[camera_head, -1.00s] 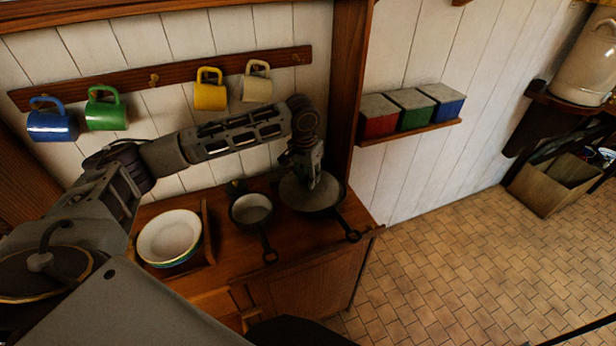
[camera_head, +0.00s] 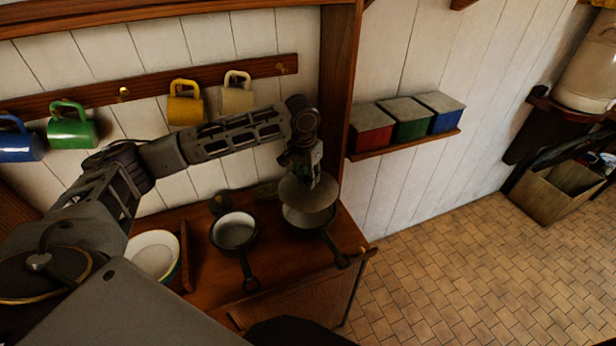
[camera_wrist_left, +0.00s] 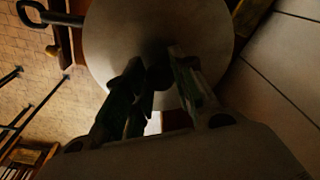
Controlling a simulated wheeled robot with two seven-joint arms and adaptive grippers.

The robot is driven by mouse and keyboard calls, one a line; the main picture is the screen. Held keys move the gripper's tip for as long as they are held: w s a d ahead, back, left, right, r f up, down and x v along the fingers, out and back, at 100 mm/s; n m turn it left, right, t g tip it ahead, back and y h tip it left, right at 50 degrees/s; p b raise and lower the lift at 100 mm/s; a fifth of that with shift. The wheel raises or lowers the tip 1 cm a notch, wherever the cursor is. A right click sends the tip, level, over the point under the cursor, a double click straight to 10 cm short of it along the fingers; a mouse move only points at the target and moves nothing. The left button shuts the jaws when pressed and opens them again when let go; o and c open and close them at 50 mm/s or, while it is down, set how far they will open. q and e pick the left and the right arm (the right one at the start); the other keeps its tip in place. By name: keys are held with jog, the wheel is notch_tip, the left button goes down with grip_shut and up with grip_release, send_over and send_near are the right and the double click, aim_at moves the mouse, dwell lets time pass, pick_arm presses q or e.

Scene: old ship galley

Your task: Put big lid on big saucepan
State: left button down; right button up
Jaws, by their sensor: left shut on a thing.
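The big lid (camera_head: 318,196), a grey round disc, hangs from my left gripper (camera_head: 308,178), which is shut on its top. In the left wrist view the lid (camera_wrist_left: 115,40) fills the upper middle, with the fingers (camera_wrist_left: 157,75) in front of its centre. The big saucepan (camera_head: 309,222) stands on the counter under the lid, its dark handle (camera_head: 334,249) pointing toward the front right. The lid covers most of its opening; the near part of the pan shows below the lid's edge. The lid looks a little above the rim, but the exact gap is unclear. My right gripper is not in view.
A smaller saucepan (camera_head: 235,231) stands close by on the left, its handle toward the front. White bowls (camera_head: 153,253) sit further left beside a wooden divider (camera_head: 186,257). A wooden post (camera_head: 341,100) rises behind on the right. Mugs (camera_head: 186,103) hang above my arm.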

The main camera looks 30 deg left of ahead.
pick_arm(q)
jog(key=shift+w+f, duration=0.1)
jog(key=shift+f, duration=0.15)
notch_tip(320, 180, down, 7)
jog(key=shift+f, duration=0.15)
dwell(0.9)
dwell(1.0)
jog(key=shift+f, duration=0.45)
dwell(1.6)
jog(key=c, duration=1.1)
grip_release()
jog(key=shift+r, duration=0.1)
